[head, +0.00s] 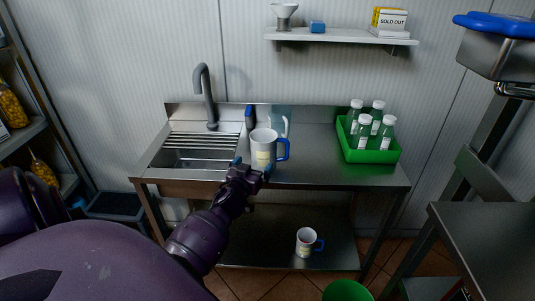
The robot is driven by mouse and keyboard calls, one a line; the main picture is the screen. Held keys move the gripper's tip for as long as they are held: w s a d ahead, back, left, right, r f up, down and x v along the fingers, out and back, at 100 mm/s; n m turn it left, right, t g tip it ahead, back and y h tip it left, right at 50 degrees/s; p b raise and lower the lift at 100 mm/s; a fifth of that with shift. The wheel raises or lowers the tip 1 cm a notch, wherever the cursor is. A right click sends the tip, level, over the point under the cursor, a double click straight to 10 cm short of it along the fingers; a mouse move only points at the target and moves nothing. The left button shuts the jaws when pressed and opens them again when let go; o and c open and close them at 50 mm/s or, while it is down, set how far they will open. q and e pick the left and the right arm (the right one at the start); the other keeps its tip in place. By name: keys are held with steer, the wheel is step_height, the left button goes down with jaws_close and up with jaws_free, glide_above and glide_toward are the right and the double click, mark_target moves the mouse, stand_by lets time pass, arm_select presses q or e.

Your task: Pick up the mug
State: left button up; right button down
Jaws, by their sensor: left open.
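A white mug (263,147) with a blue handle on its right side stands upright on the steel counter (320,170), just right of the sink. A second white mug (306,243) with a blue handle stands on the lower shelf under the counter. My left gripper (252,168) is open at the front of the upper mug, its fingertips near the mug's lower part. It hides a little of the mug's base and the counter edge. I cannot tell whether the fingers touch the mug. My right gripper is not in view.
A sink (190,158) with a grey tap (205,95) lies left of the mug. A blue-topped bottle (250,117) stands behind it. A green crate (371,155) with several bottles is at the right. A wall shelf (340,37) hangs above. The counter between mug and crate is clear.

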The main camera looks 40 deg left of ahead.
mark_target(259, 159)
arm_select(q)
steer(key=shift+d+x, duration=0.2)
steer(key=shift+x, duration=3)
steer(key=shift+w, duration=0.1)
steer(key=c, duration=0.8)
steer(key=shift+r, duration=0.1)
